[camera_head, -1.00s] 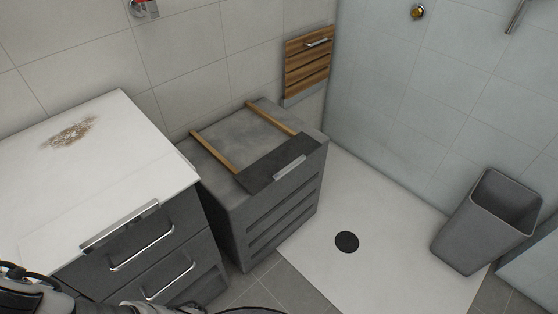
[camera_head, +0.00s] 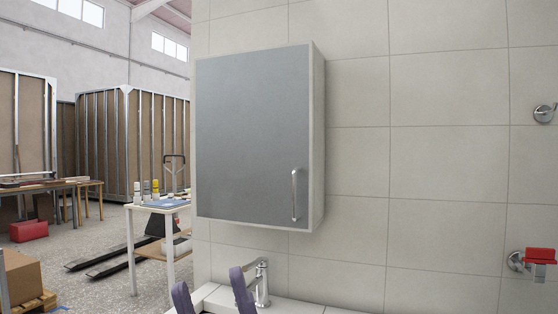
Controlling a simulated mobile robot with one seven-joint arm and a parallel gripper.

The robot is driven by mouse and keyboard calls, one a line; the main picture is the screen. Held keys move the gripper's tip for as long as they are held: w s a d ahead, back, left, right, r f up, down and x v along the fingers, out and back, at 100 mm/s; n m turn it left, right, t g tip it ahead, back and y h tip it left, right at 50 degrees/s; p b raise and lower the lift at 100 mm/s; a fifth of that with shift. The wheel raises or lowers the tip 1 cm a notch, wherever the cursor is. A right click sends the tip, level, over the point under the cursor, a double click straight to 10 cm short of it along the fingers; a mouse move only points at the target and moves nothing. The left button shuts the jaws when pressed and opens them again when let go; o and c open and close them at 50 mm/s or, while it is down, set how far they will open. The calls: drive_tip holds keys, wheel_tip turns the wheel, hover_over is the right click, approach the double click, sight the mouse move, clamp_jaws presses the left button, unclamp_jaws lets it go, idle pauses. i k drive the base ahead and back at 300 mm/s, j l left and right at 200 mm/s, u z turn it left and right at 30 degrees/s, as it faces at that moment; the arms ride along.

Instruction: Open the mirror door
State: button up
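The mirror door (camera_head: 250,130) is the grey front of a white wall cabinet in the middle of the head view. It looks shut, flush with the cabinet body (camera_head: 319,140). A vertical metal handle (camera_head: 294,195) sits at its lower right. My gripper (camera_head: 212,298) shows at the bottom edge as two purple-grey fingers spread apart, with nothing seen between them. It is well below the door and left of the handle, touching neither. The rest of my gripper is cut off by the frame.
A chrome tap (camera_head: 261,282) stands on the white counter just right of my gripper, under the cabinet. A red-topped fixture (camera_head: 540,256) and a round metal hook (camera_head: 543,114) are on the tiled wall at right. A workshop with a white table (camera_head: 160,207) lies beyond the wall at left.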

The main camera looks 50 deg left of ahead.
sight(253, 138)
drive_tip(key=u, duration=1.55)
drive_tip(key=i+l, duration=0.35)
drive_tip(key=l, duration=0.2)
